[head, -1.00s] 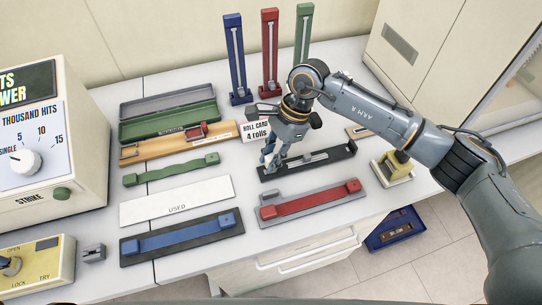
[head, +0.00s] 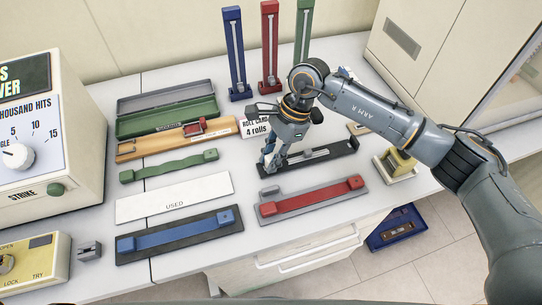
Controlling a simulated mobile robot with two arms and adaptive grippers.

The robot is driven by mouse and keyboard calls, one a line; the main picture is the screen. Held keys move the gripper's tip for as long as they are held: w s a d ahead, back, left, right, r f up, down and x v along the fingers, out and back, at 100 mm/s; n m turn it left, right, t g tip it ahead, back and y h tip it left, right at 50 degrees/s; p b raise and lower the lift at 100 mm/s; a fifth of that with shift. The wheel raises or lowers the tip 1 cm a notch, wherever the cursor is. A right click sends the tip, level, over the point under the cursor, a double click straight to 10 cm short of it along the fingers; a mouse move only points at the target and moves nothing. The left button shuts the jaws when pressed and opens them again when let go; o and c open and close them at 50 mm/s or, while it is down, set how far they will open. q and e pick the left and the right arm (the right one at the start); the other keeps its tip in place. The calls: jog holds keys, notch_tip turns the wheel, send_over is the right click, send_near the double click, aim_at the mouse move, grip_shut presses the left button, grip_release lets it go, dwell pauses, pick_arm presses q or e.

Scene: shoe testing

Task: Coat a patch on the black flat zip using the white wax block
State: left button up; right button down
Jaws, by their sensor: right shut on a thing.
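The black flat zip (head: 318,154) lies on the table right of the middle, with a pale metallic strip along it. My right gripper (head: 270,162) points down over the zip's left end. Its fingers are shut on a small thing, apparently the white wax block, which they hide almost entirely. I cannot tell whether it touches the zip. My left gripper is not in view.
A red zip on a grey base (head: 312,198) lies just in front, and a blue one (head: 180,235) front left. A white card (head: 175,198), a green strip (head: 168,166) and a roll card (head: 256,128) lie left. A yellow block in a pale tray (head: 398,163) stands right.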

jog(key=shift+d, duration=0.1)
